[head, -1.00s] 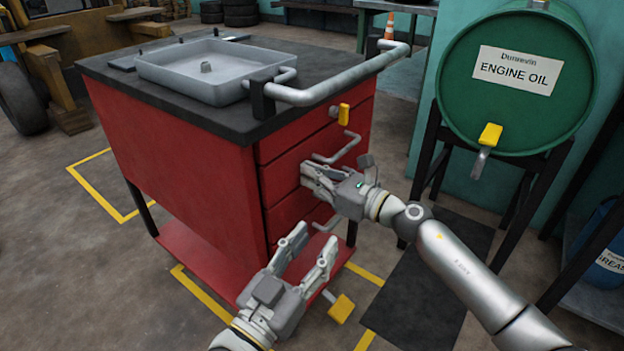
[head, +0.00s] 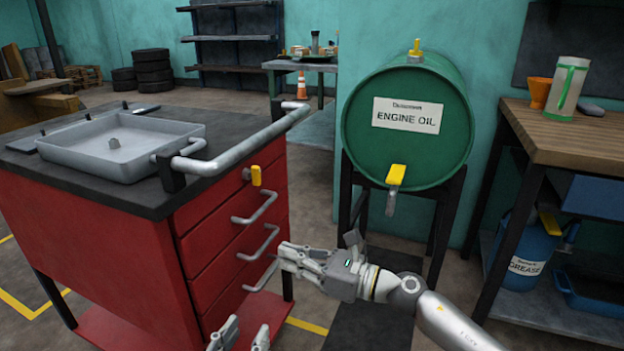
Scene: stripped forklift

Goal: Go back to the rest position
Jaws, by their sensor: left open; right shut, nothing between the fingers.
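My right gripper (head: 290,254) is shut and empty. Its fingertips are in front of the drawer handles (head: 257,243) of the red tool cart (head: 110,258); I cannot tell whether they touch one. My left gripper (head: 242,338) is open and empty at the bottom edge, in front of the cart's lower drawers. Only its fingers show; the rest of it is below the picture.
A grey tray (head: 75,150) lies on the cart's black top. A push bar (head: 245,142) sticks out on its right side. At the right is a wooden workbench (head: 575,140) with a jug (head: 568,88) and a blue grease drum (head: 528,255) below.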

